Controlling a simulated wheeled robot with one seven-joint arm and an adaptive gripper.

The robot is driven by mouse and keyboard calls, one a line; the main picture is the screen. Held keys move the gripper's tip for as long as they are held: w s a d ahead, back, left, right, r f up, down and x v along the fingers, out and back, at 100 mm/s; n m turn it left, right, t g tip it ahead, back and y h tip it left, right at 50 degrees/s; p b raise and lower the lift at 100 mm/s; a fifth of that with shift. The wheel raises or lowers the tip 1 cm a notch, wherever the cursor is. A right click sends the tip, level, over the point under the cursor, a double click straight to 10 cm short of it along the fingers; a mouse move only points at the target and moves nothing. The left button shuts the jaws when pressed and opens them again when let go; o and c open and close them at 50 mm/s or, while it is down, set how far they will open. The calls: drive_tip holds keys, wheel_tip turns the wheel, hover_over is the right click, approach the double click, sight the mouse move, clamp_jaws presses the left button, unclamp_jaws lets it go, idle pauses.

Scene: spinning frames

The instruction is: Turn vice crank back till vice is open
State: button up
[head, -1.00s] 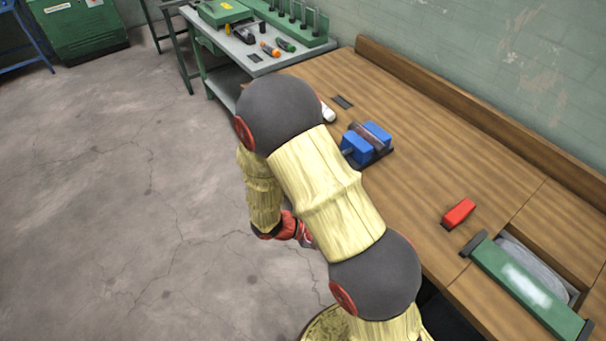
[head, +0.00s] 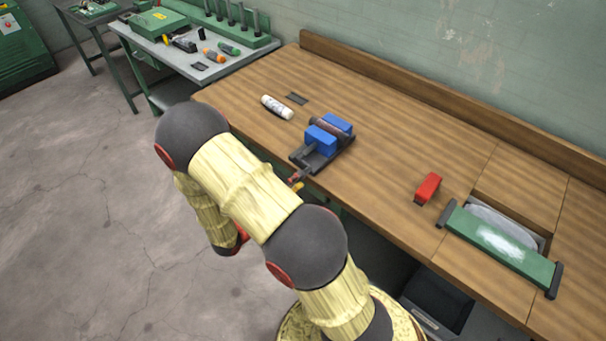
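The vice (head: 321,141) stands near the front edge of the wooden bench, with two blue jaw blocks on a dark base. A dark brownish rounded piece lies between the jaws; whether it is clamped I cannot tell. A small reddish and yellow part (head: 297,179), which looks like the vice crank, sticks out past the bench's front edge, partly hidden by my arm. My arm is bent in front of the bench, its elbow left of the vice. My gripper is hidden behind my own arm; only a bit of red wrist shows, low and left of the vice.
A white bottle (head: 277,107) lies left of the vice beside a dark flat plate (head: 296,98). A red block (head: 428,188) and a green-framed unit (head: 500,246) are to the right. The bench (head: 390,150) is clear between. A tool table (head: 205,68) stands behind left.

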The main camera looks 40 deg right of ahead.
drive_tip(key=shift+w+d, duration=0.1)
drive_tip(key=shift+d, duration=2.1)
drive_tip(key=c, duration=0.3)
clamp_jaws()
